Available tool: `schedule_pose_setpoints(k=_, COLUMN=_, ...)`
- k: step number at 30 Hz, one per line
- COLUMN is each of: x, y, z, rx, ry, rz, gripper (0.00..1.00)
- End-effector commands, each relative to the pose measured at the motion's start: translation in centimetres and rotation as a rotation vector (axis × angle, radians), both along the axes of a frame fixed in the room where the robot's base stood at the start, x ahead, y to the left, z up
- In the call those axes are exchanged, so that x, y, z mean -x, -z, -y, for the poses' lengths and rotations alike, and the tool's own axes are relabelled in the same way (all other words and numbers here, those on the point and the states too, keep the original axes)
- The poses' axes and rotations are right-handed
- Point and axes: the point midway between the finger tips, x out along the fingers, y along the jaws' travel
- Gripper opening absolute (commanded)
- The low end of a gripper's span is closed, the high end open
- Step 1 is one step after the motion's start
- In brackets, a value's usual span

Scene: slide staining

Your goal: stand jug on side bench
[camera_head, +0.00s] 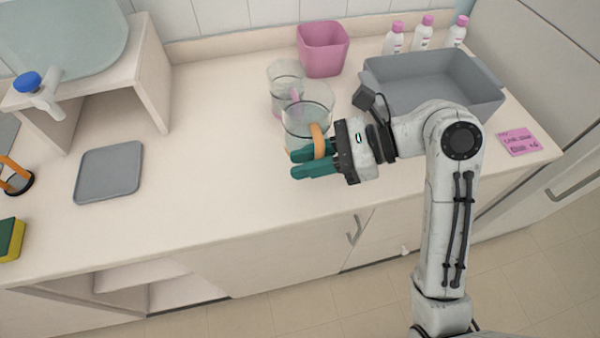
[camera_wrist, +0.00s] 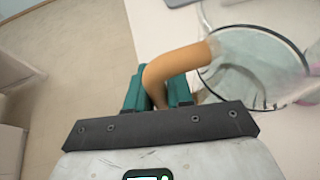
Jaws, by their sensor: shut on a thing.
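A clear glass jug (camera_head: 308,112) with an orange handle (camera_head: 318,140) is at the middle of the bench in the head view. My gripper (camera_head: 308,162) is shut on the orange handle, its teal fingers on either side of it. In the wrist view the orange handle (camera_wrist: 178,66) curves up between the teal fingers (camera_wrist: 157,90), and the jug's round rim (camera_wrist: 255,62) lies to the right. The jug looks roughly upright. I cannot tell whether its base touches the bench (camera_head: 220,185).
Another clear vessel (camera_head: 284,75) stands close behind the jug. A pink bin (camera_head: 323,48), a grey basin (camera_head: 430,85) and white bottles with pink caps (camera_head: 423,32) stand farther back. A grey mat (camera_head: 109,171) lies at left, with clear bench between it and the jug. A pink note (camera_head: 518,141) lies at right.

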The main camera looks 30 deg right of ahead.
Motion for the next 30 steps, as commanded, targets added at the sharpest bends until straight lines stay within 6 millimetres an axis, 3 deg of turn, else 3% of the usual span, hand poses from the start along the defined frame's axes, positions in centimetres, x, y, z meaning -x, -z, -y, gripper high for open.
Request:
schedule_pose_setpoints(k=3, x=-1.7, y=2.2, z=0.5, rx=-0.001, ry=0.000, rz=0.000, gripper=0.00)
schedule_pose_setpoints(k=9, x=-3.7, y=4.5, z=1.0, rx=-0.001, ry=0.000, rz=0.003, gripper=0.00)
schedule_pose_setpoints(k=17, x=-4.6, y=5.8, z=1.3, rx=0.000, ry=0.000, rz=0.002, gripper=0.00)
schedule_pose_setpoints(k=24, x=-4.5, y=8.6, z=1.3, rx=0.000, ry=0.000, rz=0.002, gripper=0.00)
schedule_pose_setpoints(k=30, x=-4.6, y=8.6, z=1.3, rx=0.000, ry=0.000, rz=0.005, gripper=0.00)
